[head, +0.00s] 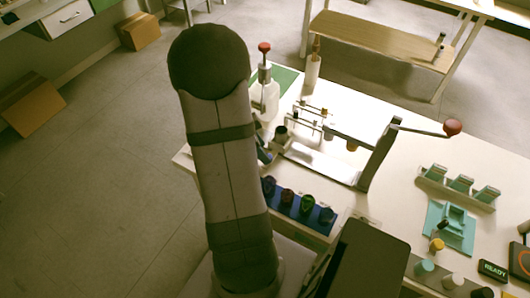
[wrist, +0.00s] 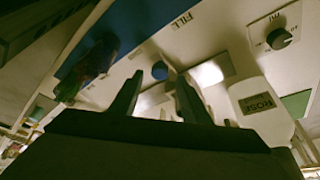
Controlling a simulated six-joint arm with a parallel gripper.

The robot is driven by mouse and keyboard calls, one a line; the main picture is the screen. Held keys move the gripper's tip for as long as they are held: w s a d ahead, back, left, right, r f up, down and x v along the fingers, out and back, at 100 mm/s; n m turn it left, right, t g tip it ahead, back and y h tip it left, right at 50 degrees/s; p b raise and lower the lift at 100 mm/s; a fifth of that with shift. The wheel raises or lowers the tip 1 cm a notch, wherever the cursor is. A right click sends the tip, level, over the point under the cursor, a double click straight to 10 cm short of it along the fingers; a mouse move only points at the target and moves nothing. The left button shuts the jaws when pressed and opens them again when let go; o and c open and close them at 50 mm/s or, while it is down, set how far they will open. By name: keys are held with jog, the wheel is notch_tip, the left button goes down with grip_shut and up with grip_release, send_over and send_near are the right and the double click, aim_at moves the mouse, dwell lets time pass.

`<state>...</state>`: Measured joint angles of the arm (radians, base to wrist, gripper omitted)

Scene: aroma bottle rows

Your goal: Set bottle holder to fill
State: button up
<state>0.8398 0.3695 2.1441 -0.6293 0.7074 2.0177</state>
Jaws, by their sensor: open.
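In the wrist view my gripper (wrist: 158,98) is open, its two dark fingers apart. A blue round thing (wrist: 160,70) with a small pale post beside it shows between and beyond the fingertips; I cannot tell whether it belongs to the bottle holder. A FILL label (wrist: 182,19) is on the pale surface above it. A dial with a black knob (wrist: 279,38) is at upper right.
A white labelled bottle (wrist: 258,108) stands right of my fingers. The head view shows a blue tray (head: 331,231) of several dark bottles, a lever with a red knob (head: 452,127), a red-knobbed pump (head: 264,47), a teal fixture (head: 436,213) and a READY sign (head: 493,270).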

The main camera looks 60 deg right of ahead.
jog(key=shift+x, duration=1.7)
jog(key=shift+c, duration=0.6)
grip_shut()
jog(key=w+b, duration=0.3)
jog(key=w, duration=0.4)
jog(key=shift+w, duration=0.3)
jog(key=shift+r, duration=0.1)
jog(key=shift+w, duration=0.1)
jog(key=shift+o, duration=0.6)
grip_release()
